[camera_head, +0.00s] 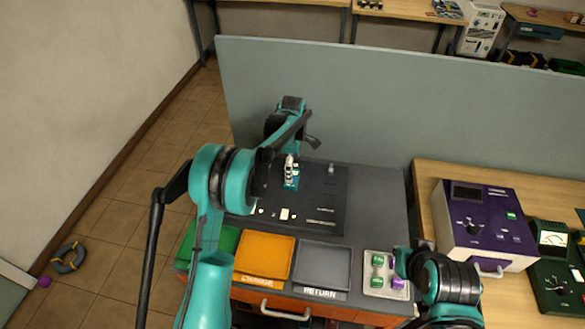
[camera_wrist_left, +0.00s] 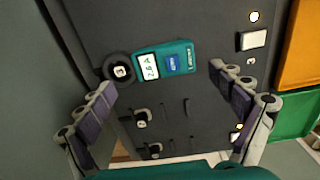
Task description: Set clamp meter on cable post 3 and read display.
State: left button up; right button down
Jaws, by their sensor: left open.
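The teal clamp meter (camera_wrist_left: 178,61) lies against the dark panel (camera_wrist_left: 205,25) in the left wrist view. Its lit display (camera_wrist_left: 150,68) seems to read 2.6 A. Its black ring jaw (camera_wrist_left: 106,68) appears to encircle a post whose pale cap (camera_wrist_left: 121,72) seems to bear a 3. In the head view the meter (camera_head: 292,182) stands on the dark panel (camera_head: 328,195). My left gripper (camera_wrist_left: 163,78) is open, its fingers on either side of the meter and apart from it. My right arm shows at the lower right of the head view; its gripper does not.
Other posts (camera_wrist_left: 142,118) stand on the panel. An orange tray (camera_head: 264,256), a grey return tray (camera_head: 323,265) and a pale tray (camera_head: 373,287) with green and purple pieces line the front. A purple instrument (camera_head: 484,225) is at right. A grey partition (camera_head: 385,105) stands behind.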

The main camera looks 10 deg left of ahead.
pick_arm(q)
notch_tip(320, 180, up, 7)
jog(key=p, duration=0.3)
jog(key=shift+f, duration=0.2)
jog(key=shift+s, duration=0.1)
dwell(0.5)
jog(key=s+a+r+m+t+b, duration=0.1)
jog(key=s+r+m+t+b, duration=0.15)
jog(key=s+r+m, duration=0.4)
jog(key=s+a+r+m+t+b, duration=0.1)
jog(key=s+a+r+m+b, duration=0.15)
jog(key=s, duration=0.75)
jog(key=s+f+m+t+b, duration=0.2)
jog(key=s+f+m, duration=0.2)
jog(key=s, duration=0.4)
jog(key=s+f+m+t+b, duration=0.1)
jog(key=s+f+m, duration=0.3)
jog(key=s, duration=0.4)
jog(key=shift+s+a+f+m+t+b, duration=0.2)
jog(key=shift+s+a+m+t+b, duration=0.25)
jog(key=shift+b, duration=0.35)
